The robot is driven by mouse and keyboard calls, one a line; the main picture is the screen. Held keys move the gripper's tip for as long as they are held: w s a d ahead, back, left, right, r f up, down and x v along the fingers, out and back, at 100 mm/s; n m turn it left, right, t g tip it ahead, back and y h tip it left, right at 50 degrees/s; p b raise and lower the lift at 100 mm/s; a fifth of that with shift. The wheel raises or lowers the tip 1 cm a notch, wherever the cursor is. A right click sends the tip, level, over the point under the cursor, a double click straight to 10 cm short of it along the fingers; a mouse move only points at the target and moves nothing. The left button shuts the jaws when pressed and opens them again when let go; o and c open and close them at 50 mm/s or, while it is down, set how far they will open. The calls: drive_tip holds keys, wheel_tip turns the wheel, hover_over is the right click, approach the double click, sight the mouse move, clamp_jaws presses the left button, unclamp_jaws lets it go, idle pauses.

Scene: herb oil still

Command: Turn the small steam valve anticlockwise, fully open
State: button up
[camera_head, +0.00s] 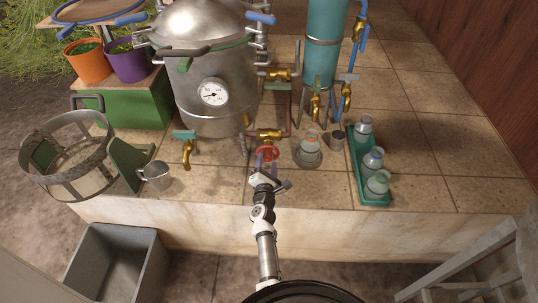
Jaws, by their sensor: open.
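The small steam valve shows as a red handwheel (267,154) on a brass body (268,136), low in front of the steel still. The wheel faces the front edge of the tiled platform. My gripper (266,164) is open, with its fingertips at the wheel's lower part, one towards each side. The fingers hide part of the wheel, and I cannot tell whether they touch it. The wheel's turned position cannot be read.
The steel still (215,100) with a dial gauge stands behind left. A brass tap (186,150) and metal cup (155,176) are left of the valve. Another brass valve (279,75) is above.

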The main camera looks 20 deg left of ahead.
drive_tip(key=shift+w+a, duration=0.15)
drive_tip(key=shift+w, duration=0.15)
drive_tip(key=c, duration=1)
drive_tip(key=shift+o, duration=0.2)
